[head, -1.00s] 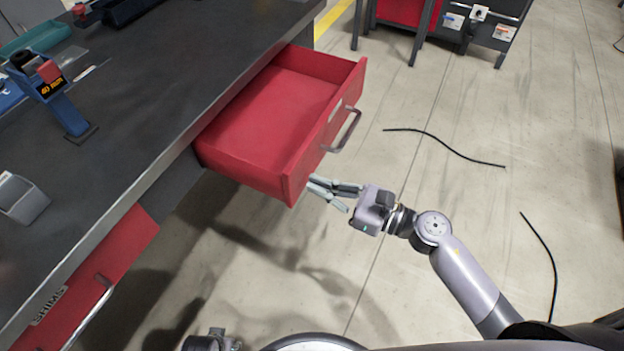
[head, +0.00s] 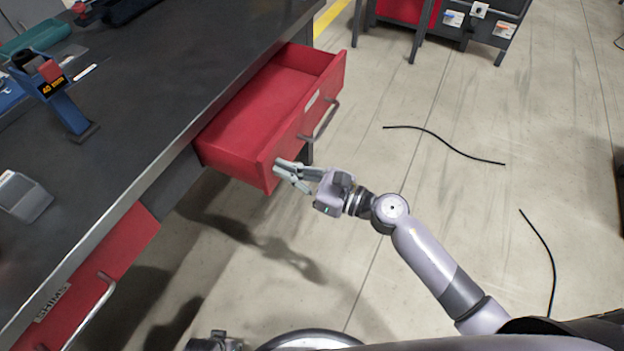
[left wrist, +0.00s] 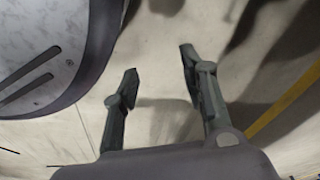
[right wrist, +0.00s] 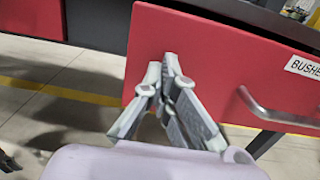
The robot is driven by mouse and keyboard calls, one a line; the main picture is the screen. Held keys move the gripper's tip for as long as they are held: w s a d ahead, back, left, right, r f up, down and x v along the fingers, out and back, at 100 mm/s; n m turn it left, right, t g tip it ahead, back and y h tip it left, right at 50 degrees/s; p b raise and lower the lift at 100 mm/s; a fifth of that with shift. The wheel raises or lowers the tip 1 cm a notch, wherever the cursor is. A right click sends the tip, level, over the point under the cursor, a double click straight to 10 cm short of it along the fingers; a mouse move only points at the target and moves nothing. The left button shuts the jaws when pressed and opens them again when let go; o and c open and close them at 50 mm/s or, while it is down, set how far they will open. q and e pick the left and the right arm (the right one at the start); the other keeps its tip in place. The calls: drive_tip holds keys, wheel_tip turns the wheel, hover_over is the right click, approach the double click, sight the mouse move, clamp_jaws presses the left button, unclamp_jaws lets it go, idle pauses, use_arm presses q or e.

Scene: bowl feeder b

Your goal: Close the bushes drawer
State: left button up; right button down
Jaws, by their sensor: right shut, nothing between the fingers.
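The red bushes drawer (head: 262,120) sticks out of the dark workbench and is partly open; its inside looks empty. In the right wrist view its front (right wrist: 200,45) carries a "BUSHE…" label and a grey bar handle (right wrist: 275,112). My right gripper (head: 279,170) is shut and empty, its fingertips at the near lower end of the drawer front, beside the handle and seemingly touching the panel. It also shows in the right wrist view (right wrist: 166,68). My left gripper (left wrist: 158,62) is open and empty above the floor in the left wrist view.
The workbench top (head: 150,90) holds a blue tape dispenser (head: 55,95) and a grey box (head: 22,196). A shut red shims drawer (head: 95,275) is at lower left. Black cables (head: 445,143) lie on the otherwise clear floor. A dark cabinet (head: 480,25) stands at the back.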

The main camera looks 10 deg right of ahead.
drive_tip(key=x, duration=0.5)
drive_tip(key=shift+w+a+r, duration=0.1)
drive_tip(key=shift+w+a, duration=0.15)
drive_tip(key=shift+a, duration=0.05)
drive_tip(key=b+x, duration=0.2)
drive_tip(key=x, duration=0.8)
drive_tip(key=shift+w+a, duration=0.35)
drive_tip(key=shift+a, duration=0.05)
use_arm(q)
drive_tip(key=w+r, duration=0.3)
drive_tip(key=r, duration=0.3)
drive_tip(key=shift+w+d+t, duration=0.3)
drive_tip(key=shift+w+d, duration=0.1)
use_arm(e)
drive_tip(key=shift+r, duration=0.1)
drive_tip(key=shift+r, duration=0.1)
